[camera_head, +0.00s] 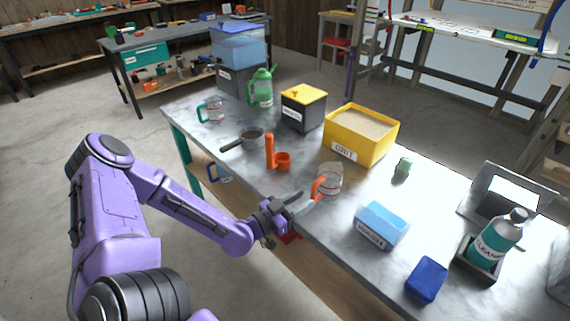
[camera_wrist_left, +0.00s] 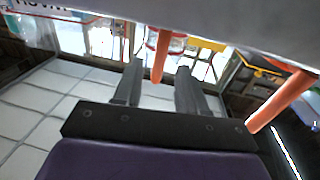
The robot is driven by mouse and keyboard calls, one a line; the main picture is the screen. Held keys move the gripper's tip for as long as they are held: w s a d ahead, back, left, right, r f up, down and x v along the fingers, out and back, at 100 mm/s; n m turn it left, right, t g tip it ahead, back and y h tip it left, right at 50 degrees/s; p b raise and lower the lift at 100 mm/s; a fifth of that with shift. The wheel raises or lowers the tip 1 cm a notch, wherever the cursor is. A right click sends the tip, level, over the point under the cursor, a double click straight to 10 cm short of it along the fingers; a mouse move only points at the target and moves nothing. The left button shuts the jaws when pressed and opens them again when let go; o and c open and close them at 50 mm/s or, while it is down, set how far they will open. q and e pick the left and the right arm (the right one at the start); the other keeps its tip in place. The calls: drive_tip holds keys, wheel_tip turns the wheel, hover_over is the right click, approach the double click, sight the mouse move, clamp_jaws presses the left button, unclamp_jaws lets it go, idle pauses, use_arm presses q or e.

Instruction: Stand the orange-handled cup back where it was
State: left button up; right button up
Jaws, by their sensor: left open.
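The orange-handled cup (camera_head: 331,181) is a clear glass measuring cup standing upright near the front edge of the grey bench. Its orange handle (camera_head: 318,188) faces my left gripper (camera_head: 300,203), which has its jaws open close beside the handle. In the left wrist view, the open fingers of my left gripper (camera_wrist_left: 160,84) show with an orange bar (camera_wrist_left: 161,56), seemingly the handle, between them near the tips. I cannot tell whether either finger touches it. My right gripper is not in view.

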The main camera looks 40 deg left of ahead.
use_arm(q)
drive_tip(key=p+v, duration=0.2)
drive_tip(key=v, duration=0.6)
drive_tip(key=s+d+f+n+g+y, duration=0.2)
drive_tip(key=s+f+n+g+y, duration=0.3)
drive_tip(key=f+g, duration=0.55)
drive_tip(key=s+d+f+n+g+y, duration=0.1)
drive_tip(key=s+f+n+g, duration=0.1)
drive_tip(key=s, duration=0.5)
drive_tip(key=s+d+f+n+g+y, duration=0.1)
drive_tip(key=s+f+n+g, duration=0.1)
drive_tip(key=s+f, duration=0.2)
drive_tip(key=s, duration=0.2)
drive_tip(key=shift+s+d+f+y, duration=0.15)
drive_tip(key=shift+s+f+y, duration=0.15)
drive_tip(key=shift+s+f, duration=0.1)
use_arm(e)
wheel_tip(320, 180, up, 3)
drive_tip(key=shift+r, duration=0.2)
